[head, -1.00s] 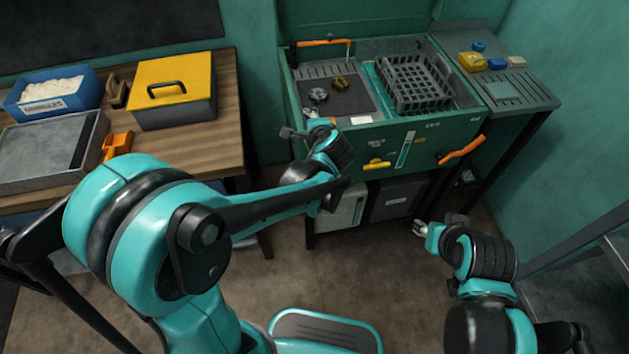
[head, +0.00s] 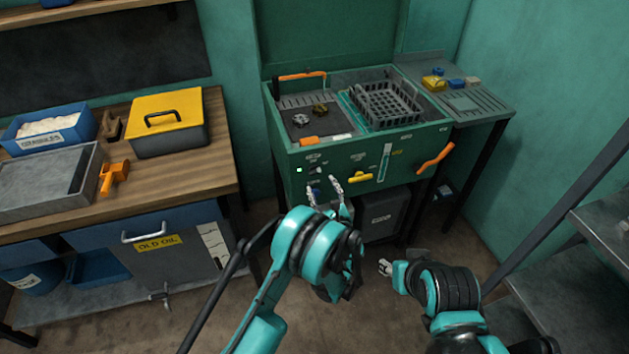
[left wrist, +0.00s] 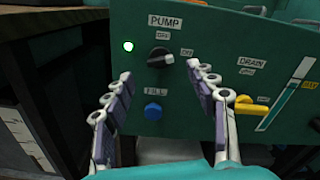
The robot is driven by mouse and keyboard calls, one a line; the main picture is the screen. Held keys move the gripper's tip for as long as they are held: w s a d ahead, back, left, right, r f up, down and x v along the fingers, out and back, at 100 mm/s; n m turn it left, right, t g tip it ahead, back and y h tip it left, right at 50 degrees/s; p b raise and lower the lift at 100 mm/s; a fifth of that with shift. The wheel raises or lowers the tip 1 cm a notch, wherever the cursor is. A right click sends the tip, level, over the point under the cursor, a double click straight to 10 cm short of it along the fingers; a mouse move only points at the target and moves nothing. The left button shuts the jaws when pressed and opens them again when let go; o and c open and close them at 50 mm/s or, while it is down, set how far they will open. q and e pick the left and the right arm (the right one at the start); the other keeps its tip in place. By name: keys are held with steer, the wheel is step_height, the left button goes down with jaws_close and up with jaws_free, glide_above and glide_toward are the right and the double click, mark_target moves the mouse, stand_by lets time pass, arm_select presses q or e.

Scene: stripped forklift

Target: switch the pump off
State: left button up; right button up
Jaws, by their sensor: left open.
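The pump switch (left wrist: 158,58) is a black rotary knob on the green front panel, under a PUMP label. Its light pointer tip points right, toward the ON label; OFF is above it. A green lamp (left wrist: 128,46) glows to its left. In the head view the knob (head: 320,170) is small on the panel. My left gripper (left wrist: 159,71) is open, its two fingers on either side of and below the knob in the picture, apparently not touching it. It also shows in the head view (head: 323,186) before the panel. My right gripper (head: 386,267) hangs lower right, jaws unclear.
A blue FILL button (left wrist: 153,111) is below the knob, between the fingers in the picture. A yellow drain handle (left wrist: 250,105) is to the right. An orange handle (head: 435,158) juts from the washer front. The workbench (head: 225,150) stands left.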

mark_target(316, 173)
arm_select(q)
steer(key=b+x, duration=0.1)
steer(key=x, duration=0.4)
steer(key=shift+w+a, duration=0.15)
steer(key=shift+w, duration=0.15)
steer(key=c, duration=1.2)
